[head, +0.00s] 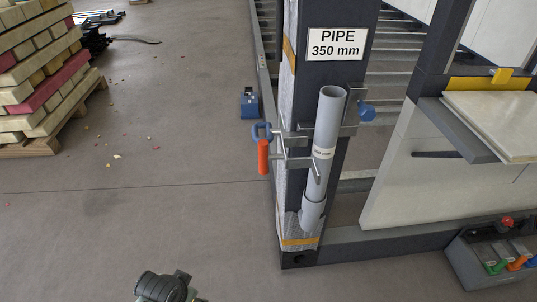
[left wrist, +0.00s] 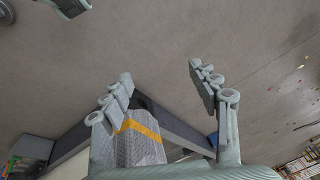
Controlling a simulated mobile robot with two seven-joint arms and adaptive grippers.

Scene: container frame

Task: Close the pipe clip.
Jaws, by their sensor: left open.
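A grey pipe (head: 325,140) stands slightly tilted against the dark post, under a sign reading "PIPE 350 mm". A metal pipe clip (head: 296,137) is at its left side, with a blue loop at its upper left and an orange handle (head: 263,157) hanging down. A thin metal arm runs from the handle towards the pipe's front. I cannot tell whether the clip is latched. My left gripper (left wrist: 160,73) is open and empty in the left wrist view, with the post's wrapped foot behind its left finger. The clip does not show clearly there. My right gripper is not seen.
The dark post (head: 350,75) has a blue knob (head: 366,112) on its right side. A pallet of stacked timber (head: 45,80) stands at the far left. A grey toolbox (head: 475,265) sits at the lower right. The floor left of the post is mostly clear.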

